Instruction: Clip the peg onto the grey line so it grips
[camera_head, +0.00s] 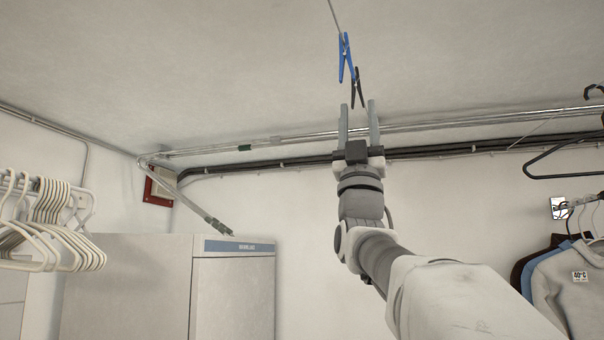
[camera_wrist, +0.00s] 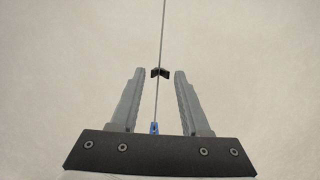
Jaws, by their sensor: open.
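The thin grey line (camera_wrist: 162,35) runs up the middle of the wrist view and shows at the top of the head view (camera_head: 334,14). A blue peg (camera_head: 346,58) hangs at the line; its blue end shows low in the wrist view (camera_wrist: 154,128). A dark peg (camera_head: 358,88) hangs just below and right of it, and shows at the line in the wrist view (camera_wrist: 160,72). My gripper (camera_head: 358,104) is open, fingers pointing up. The dark peg appears between its fingertips (camera_wrist: 160,73), with gaps on both sides. I cannot tell whether either peg grips the line.
Metal pipes (camera_head: 440,124) and dark pipes (camera_head: 440,151) run along the wall behind my gripper. White hangers (camera_head: 62,225) hang at the left beside a pale cabinet (camera_head: 125,285). Clothes (camera_head: 570,285) hang at the right. Space around the pegs is clear.

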